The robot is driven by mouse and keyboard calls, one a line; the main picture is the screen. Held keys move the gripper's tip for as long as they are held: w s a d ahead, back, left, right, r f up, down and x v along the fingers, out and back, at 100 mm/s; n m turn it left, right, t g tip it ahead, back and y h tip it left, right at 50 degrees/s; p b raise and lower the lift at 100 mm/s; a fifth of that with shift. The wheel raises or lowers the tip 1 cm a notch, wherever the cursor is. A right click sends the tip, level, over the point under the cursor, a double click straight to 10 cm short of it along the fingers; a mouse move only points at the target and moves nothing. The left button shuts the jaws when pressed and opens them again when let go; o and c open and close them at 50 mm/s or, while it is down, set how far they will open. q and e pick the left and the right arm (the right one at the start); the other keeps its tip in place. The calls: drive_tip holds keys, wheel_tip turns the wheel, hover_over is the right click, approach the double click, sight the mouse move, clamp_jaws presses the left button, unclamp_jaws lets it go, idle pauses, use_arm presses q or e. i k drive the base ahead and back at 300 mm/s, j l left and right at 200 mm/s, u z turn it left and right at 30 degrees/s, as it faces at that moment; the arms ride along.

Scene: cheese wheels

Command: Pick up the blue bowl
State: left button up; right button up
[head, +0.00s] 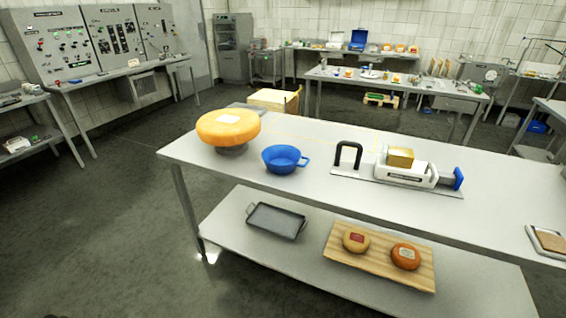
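The blue bowl (283,160) stands upright on the top of the near steel table (330,197). It has a small handle on its right side and looks empty, though its inside is only partly seen. Neither of my grippers shows in the head view, and nothing is touching the bowl from above.
A large orange cheese wheel (228,131) on a dark stand is left of the bowl. A white slicing device (405,174) with a black handle (347,154) is to the right. The lower shelf (232,236) holds a grey tray (275,221) and a wooden board (378,263) with two small cheeses.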

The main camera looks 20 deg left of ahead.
sight(278, 159)
drive_tip(key=i+j, duration=0.15)
drive_tip(key=j, duration=0.2)
drive_tip(key=i+j+z, duration=0.15)
drive_tip(key=j, duration=0.15)
drive_tip(key=i+j, duration=0.15)
drive_tip(key=j, duration=0.2)
drive_tip(key=i+j+z, duration=0.15)
drive_tip(key=j, duration=0.2)
drive_tip(key=i+j, duration=0.15)
drive_tip(key=j, duration=0.2)
drive_tip(key=i+j+z, duration=0.15)
drive_tip(key=j, duration=0.2)
